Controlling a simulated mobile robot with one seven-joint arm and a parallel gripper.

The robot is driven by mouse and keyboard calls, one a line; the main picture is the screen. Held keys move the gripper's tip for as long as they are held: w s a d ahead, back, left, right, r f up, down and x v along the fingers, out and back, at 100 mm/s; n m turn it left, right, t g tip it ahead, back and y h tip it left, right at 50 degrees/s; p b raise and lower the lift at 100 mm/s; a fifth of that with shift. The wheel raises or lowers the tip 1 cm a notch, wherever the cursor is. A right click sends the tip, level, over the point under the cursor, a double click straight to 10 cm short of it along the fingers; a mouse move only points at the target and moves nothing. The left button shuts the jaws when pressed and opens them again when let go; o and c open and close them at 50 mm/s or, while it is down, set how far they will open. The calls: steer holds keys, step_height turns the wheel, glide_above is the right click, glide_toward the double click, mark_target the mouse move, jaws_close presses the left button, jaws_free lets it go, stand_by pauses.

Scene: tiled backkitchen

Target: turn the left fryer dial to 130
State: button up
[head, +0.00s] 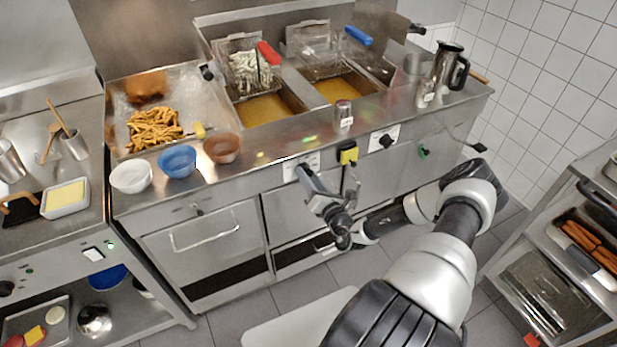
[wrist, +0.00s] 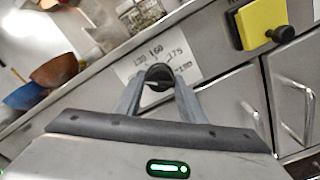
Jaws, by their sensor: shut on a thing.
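The left fryer dial (wrist: 158,73) is a round black knob on a white plate (wrist: 184,55) on the fryer front. The plate is printed with numbers, among them 130, 160 and 175. In the head view the same plate (head: 312,158) shows below the left fryer basin, with the dial mostly hidden behind my gripper. My gripper (head: 304,172) reaches up to it from the front. In the wrist view my gripper's two fingers (wrist: 157,88) are shut on the dial, one on each side. I cannot tell which number the dial points to.
A yellow box with a black knob (head: 348,154) sits close right of the plate. A right dial (head: 386,141) is further along. White, blue and red-brown bowls (head: 222,148) stand on the counter edge above left. Two oil basins (head: 262,109) lie behind. Cabinet doors are below.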

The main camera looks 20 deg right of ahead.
steer(key=m, duration=0.6)
stand_by(0.6)
steer(key=o, duration=1)
steer(key=s, duration=1.7)
steer(key=shift+s+d+b, duration=0.25)
steer(key=shift+d+b, duration=0.05)
